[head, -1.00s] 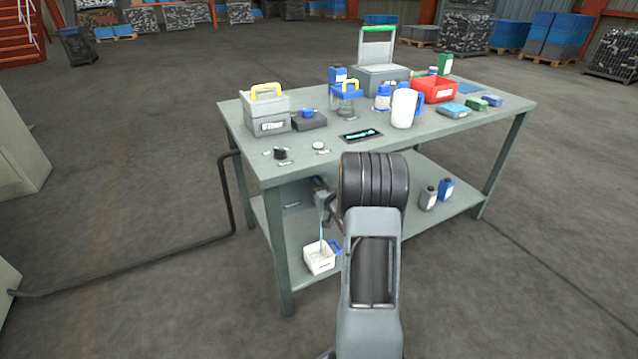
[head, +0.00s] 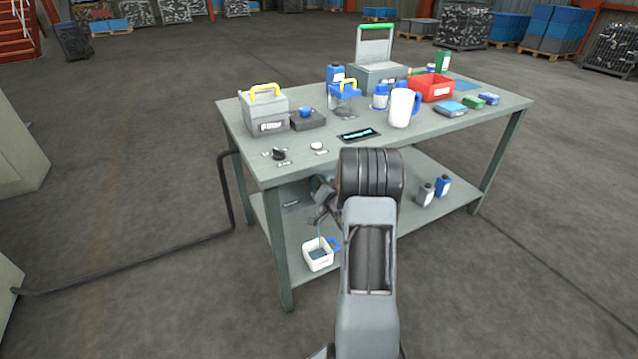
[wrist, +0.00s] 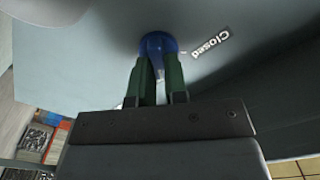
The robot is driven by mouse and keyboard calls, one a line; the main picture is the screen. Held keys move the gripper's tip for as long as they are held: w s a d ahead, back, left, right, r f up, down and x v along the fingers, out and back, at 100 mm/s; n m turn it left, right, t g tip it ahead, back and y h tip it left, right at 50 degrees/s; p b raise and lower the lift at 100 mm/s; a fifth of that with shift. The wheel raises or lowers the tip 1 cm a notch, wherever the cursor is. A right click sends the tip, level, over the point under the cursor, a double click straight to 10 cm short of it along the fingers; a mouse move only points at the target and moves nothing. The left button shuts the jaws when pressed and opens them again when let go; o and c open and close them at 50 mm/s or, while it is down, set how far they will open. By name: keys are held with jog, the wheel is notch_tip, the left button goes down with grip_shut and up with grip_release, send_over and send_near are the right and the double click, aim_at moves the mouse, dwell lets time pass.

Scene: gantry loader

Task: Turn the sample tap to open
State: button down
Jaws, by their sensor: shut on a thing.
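The sample tap's round blue knob (wrist: 157,41) shows in the wrist view on a pale grey panel. My gripper (wrist: 158,62) has two green fingers shut on the knob, one on each side. In the head view my gripper (head: 322,212) is tilted under the table's front edge, and my wrist hides much of the tap. A white container with a blue handle (head: 318,257) stands below on the lower shelf.
The grey workbench (head: 290,170) carries a filter box (head: 264,112), a white jug (head: 401,108), a red bin (head: 432,88) and bottles. A dark pipe (head: 150,252) runs along the floor at left. The front floor is clear.

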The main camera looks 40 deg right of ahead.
dwell(0.4)
jog(key=c, duration=1.1)
grip_release()
jog(key=shift+c, duration=0.2)
jog(key=shift+s, duration=0.1)
jog(key=s+a+p, duration=0.2)
jog(key=s, duration=1.1)
jog(key=shift+s+p, duration=0.25)
jog(key=shift+p, duration=0.1)
